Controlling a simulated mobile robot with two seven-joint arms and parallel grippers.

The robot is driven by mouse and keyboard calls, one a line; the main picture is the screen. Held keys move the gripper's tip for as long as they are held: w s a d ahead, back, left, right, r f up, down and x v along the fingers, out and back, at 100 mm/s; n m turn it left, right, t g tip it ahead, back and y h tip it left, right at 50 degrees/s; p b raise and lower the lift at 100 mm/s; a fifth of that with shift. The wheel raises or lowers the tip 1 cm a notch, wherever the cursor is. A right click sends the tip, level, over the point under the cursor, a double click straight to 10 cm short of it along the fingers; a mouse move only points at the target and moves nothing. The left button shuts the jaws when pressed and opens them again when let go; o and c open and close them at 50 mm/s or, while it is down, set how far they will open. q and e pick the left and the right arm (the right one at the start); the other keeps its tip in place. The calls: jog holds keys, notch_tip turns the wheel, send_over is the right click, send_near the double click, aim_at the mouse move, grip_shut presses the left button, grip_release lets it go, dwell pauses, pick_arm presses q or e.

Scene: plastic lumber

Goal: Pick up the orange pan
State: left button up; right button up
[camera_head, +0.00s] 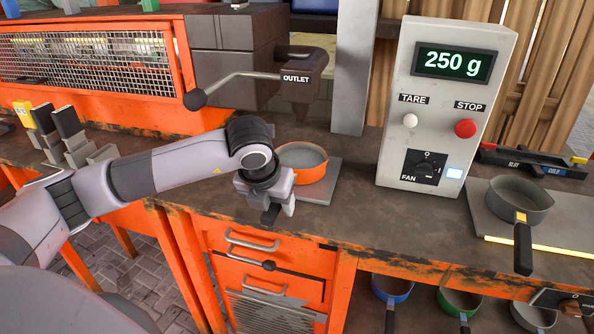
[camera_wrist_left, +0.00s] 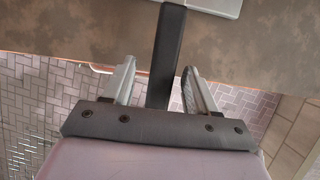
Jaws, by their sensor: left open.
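The orange pan (camera_head: 306,175) sits on a flat grey plate (camera_head: 325,190) near the bench's front edge, just beyond my left gripper (camera_head: 279,206). The gripper hides part of the pan's near side. In the left wrist view, a dark handle (camera_wrist_left: 166,58) runs between the two fingers of my left gripper (camera_wrist_left: 158,85). The fingers are open, with gaps visible on both sides of the handle. The pan's bowl is not visible in the wrist view. My right gripper is not in view.
A scale box (camera_head: 440,110) reading 250 g stands right of the pan. An outlet lever (camera_head: 240,82) reaches out behind it. A grey pan (camera_head: 518,200) sits on the right. Blue (camera_head: 391,288) and green (camera_head: 460,302) pans are below the bench. Orange drawers (camera_head: 262,265) lie beneath the gripper.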

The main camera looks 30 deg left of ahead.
pick_arm(q)
jog(key=shift+x, duration=0.8)
jog(key=shift+d, duration=0.1)
grip_shut()
jog(key=shift+w+r, duration=0.15)
